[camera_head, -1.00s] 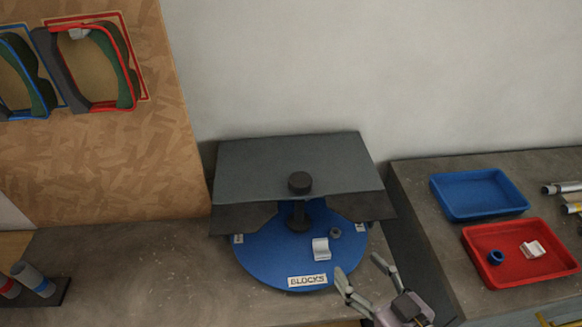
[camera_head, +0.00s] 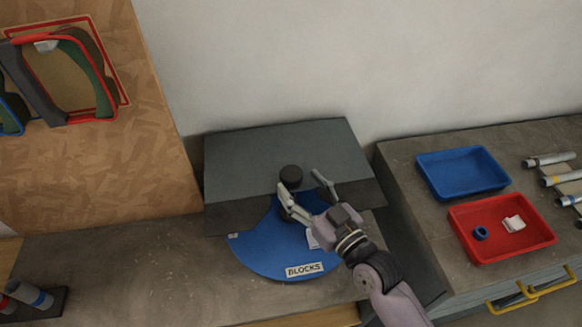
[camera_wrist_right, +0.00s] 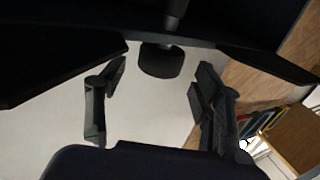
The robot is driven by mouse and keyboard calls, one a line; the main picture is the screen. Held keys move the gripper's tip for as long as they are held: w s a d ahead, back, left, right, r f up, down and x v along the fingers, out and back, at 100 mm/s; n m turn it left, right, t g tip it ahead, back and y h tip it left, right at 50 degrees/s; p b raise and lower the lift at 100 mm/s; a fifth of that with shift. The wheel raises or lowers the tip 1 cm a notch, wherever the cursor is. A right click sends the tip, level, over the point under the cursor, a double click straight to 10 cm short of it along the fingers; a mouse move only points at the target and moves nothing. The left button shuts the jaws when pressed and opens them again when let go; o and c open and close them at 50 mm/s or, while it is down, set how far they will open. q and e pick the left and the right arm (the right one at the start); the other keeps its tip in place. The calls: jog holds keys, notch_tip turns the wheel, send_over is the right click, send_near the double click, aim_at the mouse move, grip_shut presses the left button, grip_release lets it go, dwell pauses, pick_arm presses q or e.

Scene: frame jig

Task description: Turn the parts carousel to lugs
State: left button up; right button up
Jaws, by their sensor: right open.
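The parts carousel is a blue disc (camera_head: 262,255) under a grey cover (camera_head: 250,160). The label BLOCKS (camera_head: 304,269) faces the front, and a smaller label (camera_head: 233,236) shows at its left edge. A dark round knob (camera_head: 291,176) stands at the carousel's middle, above the cover's front edge. My right gripper (camera_head: 301,182) is open over the disc, its fingertips close to the knob. In the right wrist view the knob (camera_wrist_right: 160,62) shows between the spread fingers; contact cannot be told. A white block (camera_head: 312,240) is mostly hidden behind my gripper. My left gripper is out of view.
On the right bench are a blue tray (camera_head: 463,174) and a red tray (camera_head: 502,230) holding a blue ring (camera_head: 480,233) and a white piece (camera_head: 513,223). Several tubes lie at far right. A wooden board with frames stands at left. The left bench top is mostly clear.

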jog(key=shift+p+x, duration=0.35)
jog(key=shift+x, duration=1.9)
grip_shut()
